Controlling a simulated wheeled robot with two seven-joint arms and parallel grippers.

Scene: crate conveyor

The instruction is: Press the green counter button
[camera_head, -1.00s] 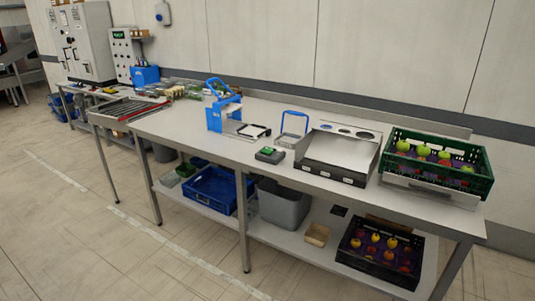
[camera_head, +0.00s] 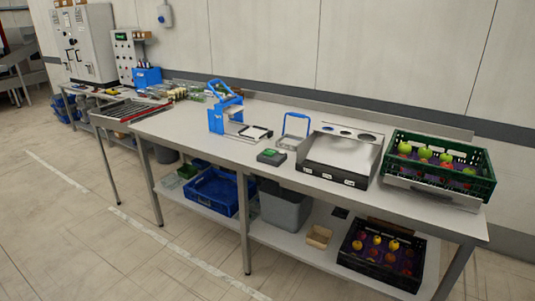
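A small dark box with a green button on top (camera_head: 270,153) sits on the long grey workbench (camera_head: 185,125), near its front edge. It is left of a metal sorting tray with round holes (camera_head: 338,155) and in front of a small blue-handled tray (camera_head: 289,141). Nothing covers the button. Neither of my grippers shows in the head view.
A blue-handled device (camera_head: 225,115) stands left of the button box. A green crate of apples (camera_head: 482,187) sits at the bench's right end. A blue crate (camera_head: 205,203), a grey bin (camera_head: 285,208) and a black fruit crate (camera_head: 375,280) are on the lower shelf. Floor in front is clear.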

